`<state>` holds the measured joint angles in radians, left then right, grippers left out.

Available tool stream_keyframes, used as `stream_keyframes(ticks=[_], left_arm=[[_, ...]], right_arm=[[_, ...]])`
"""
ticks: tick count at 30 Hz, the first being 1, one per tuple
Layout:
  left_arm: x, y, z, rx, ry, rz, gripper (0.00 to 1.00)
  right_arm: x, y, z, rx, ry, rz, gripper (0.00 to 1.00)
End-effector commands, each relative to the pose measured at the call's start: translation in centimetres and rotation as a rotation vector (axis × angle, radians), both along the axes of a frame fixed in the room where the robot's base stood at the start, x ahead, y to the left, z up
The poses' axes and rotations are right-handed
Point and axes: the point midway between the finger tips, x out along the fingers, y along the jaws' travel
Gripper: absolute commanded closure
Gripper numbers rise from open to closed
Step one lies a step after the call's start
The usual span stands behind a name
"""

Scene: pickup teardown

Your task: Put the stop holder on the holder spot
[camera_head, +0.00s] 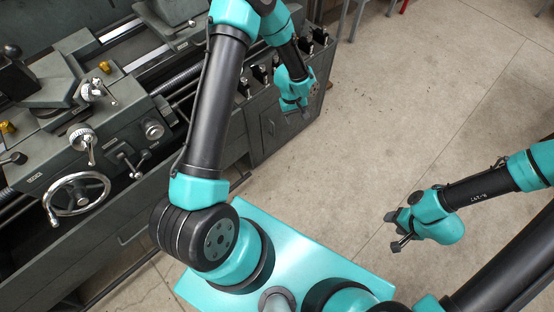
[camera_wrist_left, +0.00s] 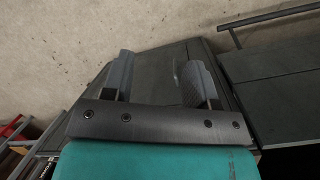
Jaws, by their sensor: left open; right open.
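Several small dark holders with bright metal parts (camera_head: 320,37) stand in a row on top of a grey cabinet (camera_head: 272,128) at the lathe's right end. I cannot tell which of them, if any, is the stop holder, and I cannot make out the holder spot. My left gripper (camera_head: 296,108) is open and empty, beside the cabinet's right part and pointing downward. In the left wrist view its two fingers (camera_wrist_left: 158,82) are apart, with a dark grey surface behind them and no holder between them. My right gripper (camera_head: 398,232) is open and empty above the bare floor at the right.
A grey lathe (camera_head: 120,115) with a handwheel (camera_head: 77,194) and several knobs fills the left. The concrete floor (camera_head: 440,100) is clear in the middle and right. Stool-like legs (camera_head: 357,18) show at the top edge. A red object (camera_wrist_left: 14,127) shows at the wrist view's left edge.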

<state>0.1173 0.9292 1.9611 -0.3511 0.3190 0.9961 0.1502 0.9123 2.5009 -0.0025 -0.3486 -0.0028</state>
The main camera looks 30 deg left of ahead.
Motion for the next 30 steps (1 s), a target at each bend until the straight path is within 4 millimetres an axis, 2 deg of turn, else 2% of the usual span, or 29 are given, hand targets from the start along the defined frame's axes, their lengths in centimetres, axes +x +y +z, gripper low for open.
stream_keyframes(ticks=[1, 9, 12, 15, 20, 30], left_arm=[[-2.1, -0.7, -0.6, -0.031, -0.018, -0.052, 0.47], [-12.1, -3.1, -1.8, -0.119, -0.180, -0.332, 0.47], [-15.5, -3.3, -1.6, -0.116, -0.235, -0.426, 0.47], [-18.1, -3.3, -1.2, -0.101, -0.276, -0.500, 0.47], [-19.8, -3.2, -0.9, -0.084, -0.307, -0.559, 0.47], [-19.8, -3.2, -0.9, -0.083, -0.310, -0.563, 0.47]], right_arm=[[0.0, 0.0, 0.0, 0.000, 0.000, 0.000, 0.47], [0.0, 0.0, 0.0, 0.000, 0.000, 0.000, 0.47], [0.0, 0.0, 0.0, 0.000, 0.000, 0.000, 0.47], [0.0, 0.0, 0.0, 0.000, 0.000, 0.000, 0.47], [0.0, 0.0, 0.0, 0.000, 0.000, 0.000, 0.47], [0.0, 0.0, 0.0, 0.000, 0.000, 0.000, 0.47]])
